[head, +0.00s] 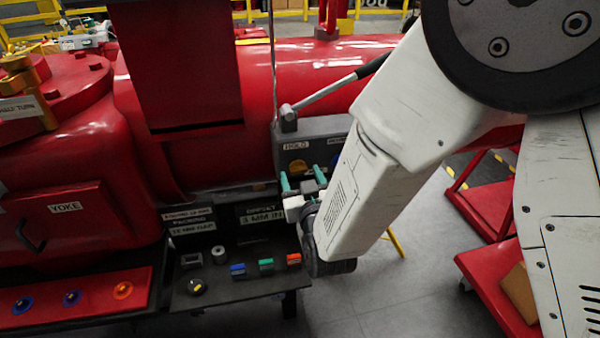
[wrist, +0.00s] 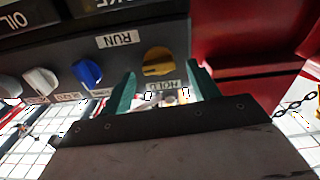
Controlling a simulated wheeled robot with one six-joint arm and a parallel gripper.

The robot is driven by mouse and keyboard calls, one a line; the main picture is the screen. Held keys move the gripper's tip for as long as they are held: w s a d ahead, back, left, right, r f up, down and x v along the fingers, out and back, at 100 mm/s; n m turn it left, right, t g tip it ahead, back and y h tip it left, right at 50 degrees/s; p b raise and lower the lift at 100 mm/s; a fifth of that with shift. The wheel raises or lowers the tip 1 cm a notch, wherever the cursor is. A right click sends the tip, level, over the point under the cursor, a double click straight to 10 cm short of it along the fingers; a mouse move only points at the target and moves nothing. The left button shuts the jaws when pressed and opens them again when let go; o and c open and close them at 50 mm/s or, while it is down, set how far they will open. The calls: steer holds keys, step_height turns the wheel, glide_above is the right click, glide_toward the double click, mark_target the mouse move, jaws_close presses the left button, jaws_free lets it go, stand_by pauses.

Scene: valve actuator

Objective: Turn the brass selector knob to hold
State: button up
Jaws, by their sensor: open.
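The brass selector knob (head: 298,164) sits on a dark grey panel (head: 325,150), under a HOLD label (head: 297,146). In the wrist view, which is turned over, the knob (wrist: 158,60) has the HOLD label (wrist: 163,86) on its lower side and a RUN label (wrist: 117,41) at upper left. Its ridge seems to lie roughly sideways there; its exact pointing is hard to tell. My gripper (head: 301,171) is open and empty, just in front of and below the knob in the head view. In the wrist view its teal fingertips (wrist: 162,74) are spread to either side of the knob; contact is not visible.
A blue knob (wrist: 87,72) and white knobs (wrist: 40,80) sit beside the brass one. A grey lever (head: 325,92) rises above the panel. Below, a dark shelf (head: 225,290) carries small coloured blocks.

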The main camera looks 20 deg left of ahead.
steer(key=shift+x, duration=1)
steer(key=c, duration=1)
